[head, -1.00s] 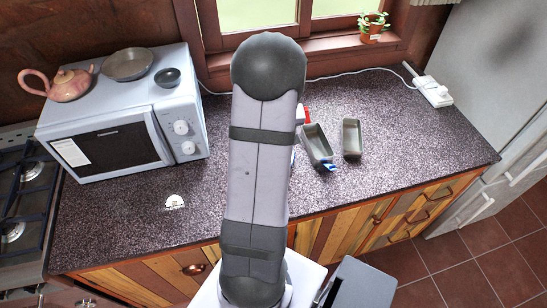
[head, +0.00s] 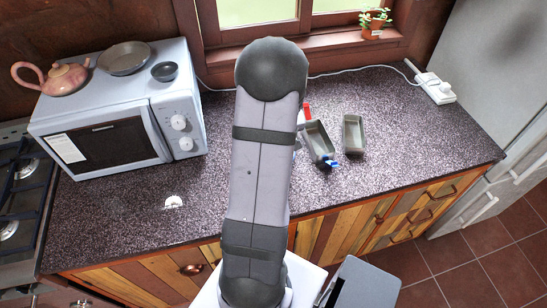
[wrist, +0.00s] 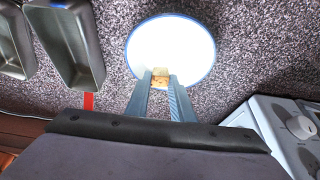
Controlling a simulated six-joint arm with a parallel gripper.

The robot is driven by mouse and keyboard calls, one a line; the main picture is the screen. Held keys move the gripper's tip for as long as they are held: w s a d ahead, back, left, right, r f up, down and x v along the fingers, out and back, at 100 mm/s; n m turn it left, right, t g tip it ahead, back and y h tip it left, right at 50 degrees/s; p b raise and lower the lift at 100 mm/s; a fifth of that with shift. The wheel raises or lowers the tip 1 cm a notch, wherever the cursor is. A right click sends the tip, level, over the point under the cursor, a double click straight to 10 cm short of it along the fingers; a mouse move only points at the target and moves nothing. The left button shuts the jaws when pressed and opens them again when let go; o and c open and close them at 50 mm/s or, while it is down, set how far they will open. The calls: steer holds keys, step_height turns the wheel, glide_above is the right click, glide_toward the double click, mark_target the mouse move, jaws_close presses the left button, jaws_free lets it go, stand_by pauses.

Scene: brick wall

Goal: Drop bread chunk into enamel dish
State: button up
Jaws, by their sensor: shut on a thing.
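In the wrist view, a small golden-brown bread chunk (wrist: 160,77) sits between the fingertips of my gripper (wrist: 160,80), which is shut on it. Behind the chunk in that view is the round white enamel dish (wrist: 171,45) with a blue rim, on the speckled counter. The chunk overlaps the dish's near part in the picture; its height above the dish cannot be told. In the head view my arm hides the dish, the chunk and my gripper.
Two grey loaf tins (head: 318,143) (head: 353,134) stand right of my arm, with red (head: 308,110) and blue (head: 330,162) bits beside one. A microwave (head: 115,125) stands left, carrying a teapot (head: 52,79), a pan (head: 124,58) and a bowl (head: 165,71). A small white patch (head: 173,202) shows on the counter.

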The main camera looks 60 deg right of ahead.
steer(key=shift+f+b, duration=0.3)
steer(key=shift+f, duration=0.45)
steer(key=o, duration=1.1)
steer(key=shift+b+v, duration=0.65)
steer(key=shift+v, duration=3.1)
